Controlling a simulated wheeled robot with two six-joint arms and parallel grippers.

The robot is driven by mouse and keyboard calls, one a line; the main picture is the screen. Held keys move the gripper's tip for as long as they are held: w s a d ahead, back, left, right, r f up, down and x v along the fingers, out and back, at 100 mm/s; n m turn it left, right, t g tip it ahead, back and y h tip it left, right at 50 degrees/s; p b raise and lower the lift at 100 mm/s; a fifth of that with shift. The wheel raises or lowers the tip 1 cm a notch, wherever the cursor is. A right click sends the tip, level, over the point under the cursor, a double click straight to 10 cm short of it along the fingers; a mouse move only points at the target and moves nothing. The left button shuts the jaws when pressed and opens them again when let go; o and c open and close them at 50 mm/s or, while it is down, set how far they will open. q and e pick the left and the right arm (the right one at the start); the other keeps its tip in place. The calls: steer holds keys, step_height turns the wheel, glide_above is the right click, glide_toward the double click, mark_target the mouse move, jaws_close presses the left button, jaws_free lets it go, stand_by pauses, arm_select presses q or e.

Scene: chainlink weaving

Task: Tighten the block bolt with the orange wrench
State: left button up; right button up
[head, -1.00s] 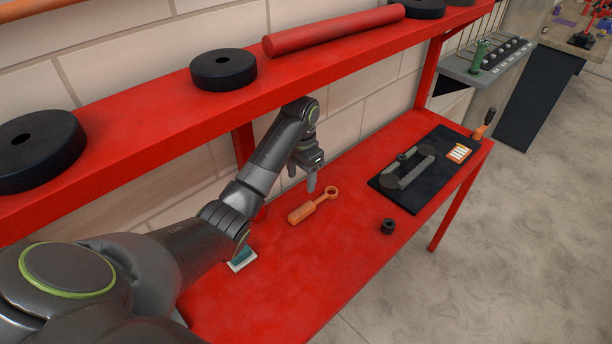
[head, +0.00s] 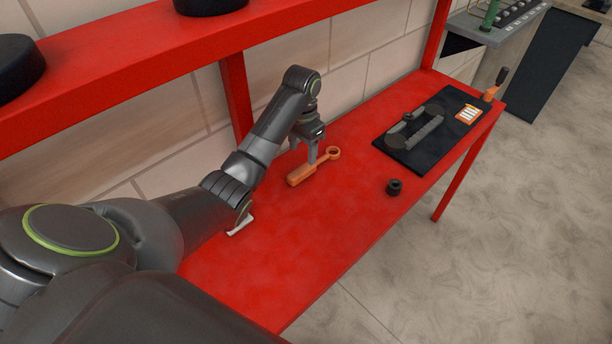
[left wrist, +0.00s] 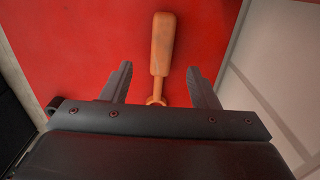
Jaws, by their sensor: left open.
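The orange wrench (head: 314,168) lies flat on the red bench, its ring end toward the back right. My left gripper (head: 303,157) is open and empty, pointing down over the wrench. In the left wrist view, the wrench handle (left wrist: 162,45) lies beyond and between the two spread fingers (left wrist: 161,80); its narrow neck passes behind the gripper body, which hides the ring. A grey block-like fixture (head: 418,130) sits on a black mat (head: 396,157) to the right; I cannot clearly tell the bolt. My right gripper is not in view.
A small black cylinder (head: 394,187) stands on the bench (head: 300,240) in front of the mat. An orange-and-white item (head: 467,114) sits on the mat's far end. A red shelf (head: 150,62) with black discs hangs above the back. The front bench surface is clear.

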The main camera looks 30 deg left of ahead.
mark_target(304, 168)
arm_select(q)
step_height(304, 168, down, 2)
steer(key=shift+f, duration=0.6)
steer(key=shift+w+f+p, duration=0.1)
steer(key=shift+f+p, duration=0.2)
steer(key=shift+p, duration=0.05)
steer(key=shift+w+f, duration=0.15)
steer(key=shift+f, duration=0.95)
steer(key=shift+w+f, duration=0.15)
steer(key=shift+f, duration=0.95)
steer(key=c, duration=1.1)
steer(key=shift+c, duration=0.3)
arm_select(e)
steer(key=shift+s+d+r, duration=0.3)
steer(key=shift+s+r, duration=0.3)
arm_select(q)
steer(key=shift+r, duration=0.1)
